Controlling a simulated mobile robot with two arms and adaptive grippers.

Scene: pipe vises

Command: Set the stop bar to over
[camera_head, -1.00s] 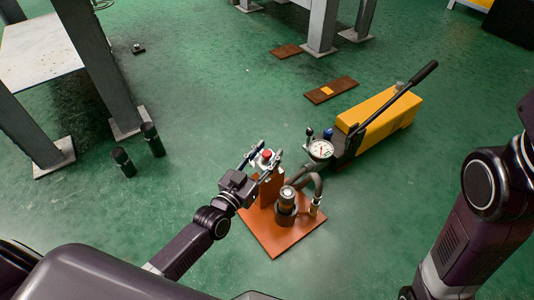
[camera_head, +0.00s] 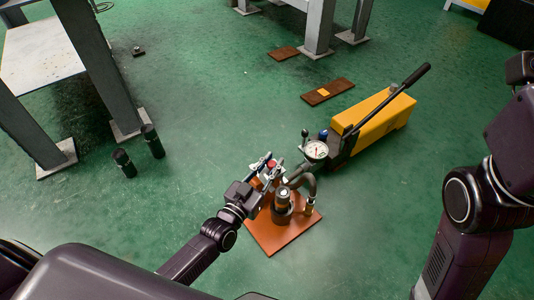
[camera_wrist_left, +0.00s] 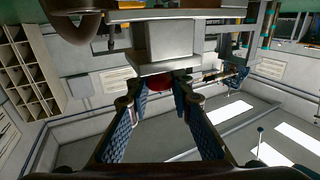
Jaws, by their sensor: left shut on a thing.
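A small metal part with a red cap (camera_head: 270,166) sits at the top of the upright of an orange base plate (camera_head: 270,238) on the floor. I take this part to be the stop bar, but its shape is mostly hidden. My left gripper (camera_head: 269,165) has its fingers on both sides of it and is shut on it. In the left wrist view the fingertips (camera_wrist_left: 160,85) close around the red cap (camera_wrist_left: 160,81), just beneath a grey metal block (camera_wrist_left: 170,42). My right arm shows at the right edge; its gripper is out of frame.
A dark cylinder (camera_head: 282,205) with a hose stands on the plate, close beside my left gripper. A yellow hand pump (camera_head: 372,122) with a gauge (camera_head: 315,151) lies behind it. Open green floor lies between.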

